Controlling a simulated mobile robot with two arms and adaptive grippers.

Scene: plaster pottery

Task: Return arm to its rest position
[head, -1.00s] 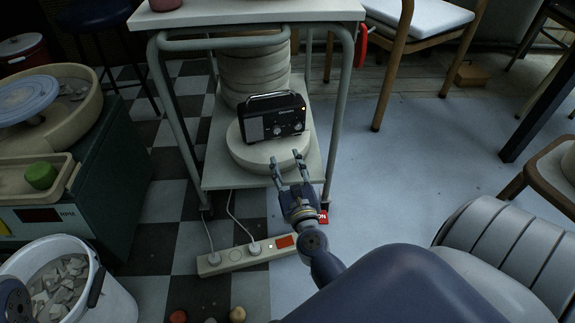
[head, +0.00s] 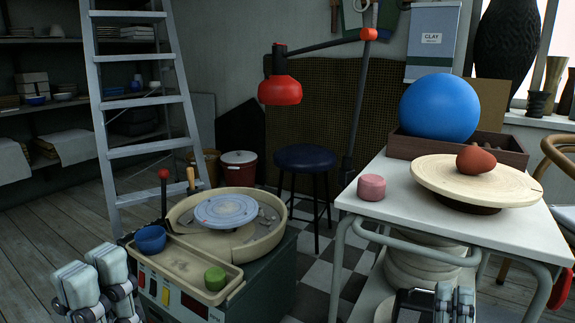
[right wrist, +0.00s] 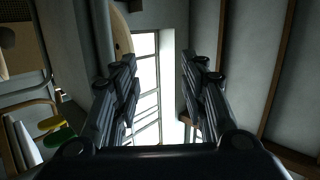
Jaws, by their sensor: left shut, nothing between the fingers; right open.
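My left gripper (head: 92,282) is at the lower left of the head view, beside the pottery wheel's cabinet. Its fingers are shut, with nothing held. My right gripper (head: 454,300) shows its fingertips at the bottom edge of the head view, in front of the white table. In the right wrist view its two fingers (right wrist: 158,100) stand apart with nothing between them, pointing toward a bright window.
The white table (head: 395,190) carries a pink pot (head: 371,187), a blue ball (head: 439,107) and a round board (head: 440,178) with a red lump (head: 476,158). A wheel (head: 226,209) stands at centre left, before a ladder (head: 146,152) and a dark stool (head: 305,157).

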